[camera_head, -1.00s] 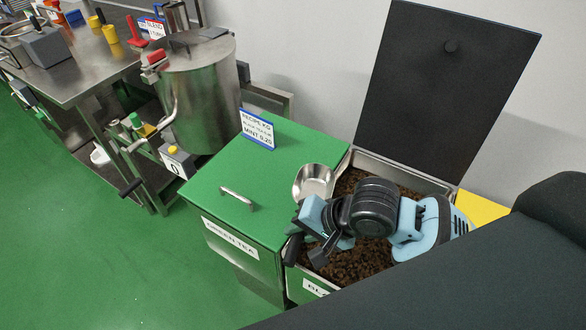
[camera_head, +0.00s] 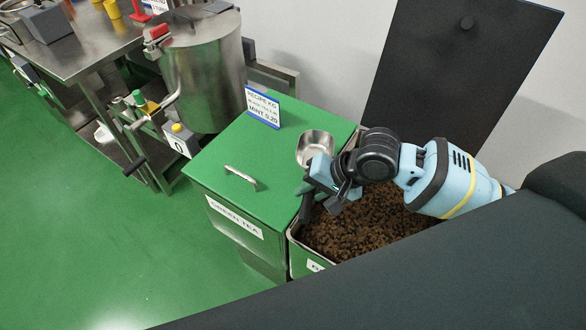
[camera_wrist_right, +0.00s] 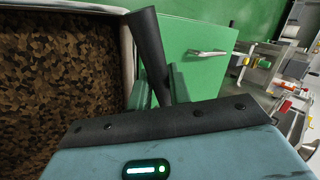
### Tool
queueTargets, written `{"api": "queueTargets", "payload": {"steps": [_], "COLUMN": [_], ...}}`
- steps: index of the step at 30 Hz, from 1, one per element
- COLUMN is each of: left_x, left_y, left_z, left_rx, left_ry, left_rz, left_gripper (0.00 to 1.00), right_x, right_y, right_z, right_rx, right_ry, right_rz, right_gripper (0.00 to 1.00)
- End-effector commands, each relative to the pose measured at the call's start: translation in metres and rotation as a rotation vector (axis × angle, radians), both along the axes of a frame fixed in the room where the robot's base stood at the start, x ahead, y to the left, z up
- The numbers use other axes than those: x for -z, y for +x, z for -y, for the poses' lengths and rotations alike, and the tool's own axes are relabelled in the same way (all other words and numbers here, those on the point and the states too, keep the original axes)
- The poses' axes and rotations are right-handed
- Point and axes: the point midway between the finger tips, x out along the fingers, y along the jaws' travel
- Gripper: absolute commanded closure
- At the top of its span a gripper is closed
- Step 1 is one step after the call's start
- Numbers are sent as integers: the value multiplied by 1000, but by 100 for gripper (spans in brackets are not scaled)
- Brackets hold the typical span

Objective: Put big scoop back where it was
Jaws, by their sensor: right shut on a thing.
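The big scoop has a shiny metal bowl (camera_head: 315,143) and a dark handle (camera_head: 305,212). In the head view its bowl appears over the back right part of the green tea bin's lid (camera_head: 250,150), opening upward; I cannot tell whether it touches the lid. My right gripper (camera_head: 310,189) is shut on the handle, above the edge between that lid and the open bin (camera_head: 291,240) of dark brown tea. In the right wrist view the handle (camera_wrist_right: 149,45) stands up tilted between the fingers, and the bowl is hidden. My left gripper is out of view.
The open bin's black lid (camera_head: 455,75) stands raised behind it. A recipe sign (camera_head: 262,106) and a metal handle (camera_head: 240,178) are on the green lid. A steel drum machine (camera_head: 202,75) and a metal table (camera_head: 60,60) stand to the left. Green floor is clear in front.

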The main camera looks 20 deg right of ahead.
Motion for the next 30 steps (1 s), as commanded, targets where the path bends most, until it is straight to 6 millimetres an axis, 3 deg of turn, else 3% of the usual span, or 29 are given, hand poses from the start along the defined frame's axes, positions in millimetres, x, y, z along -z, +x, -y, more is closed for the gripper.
{"api": "queueTargets", "payload": {"steps": [6,12,24,30], "left_x": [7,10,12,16], "left_y": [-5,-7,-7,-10], "left_z": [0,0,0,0], "left_rx": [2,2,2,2], "left_ry": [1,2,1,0], "left_rz": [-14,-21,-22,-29], "left_gripper": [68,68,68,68], "right_x": [5,8,9,41], "right_y": [50,77,92,89], "right_z": [-5,-6,-8,-7], "right_rx": [1,0,0,-1], "right_ry": [2,1,2,-1], "right_rz": [1,-1,-1,-2], "right_gripper": [100,100,100,100]}}
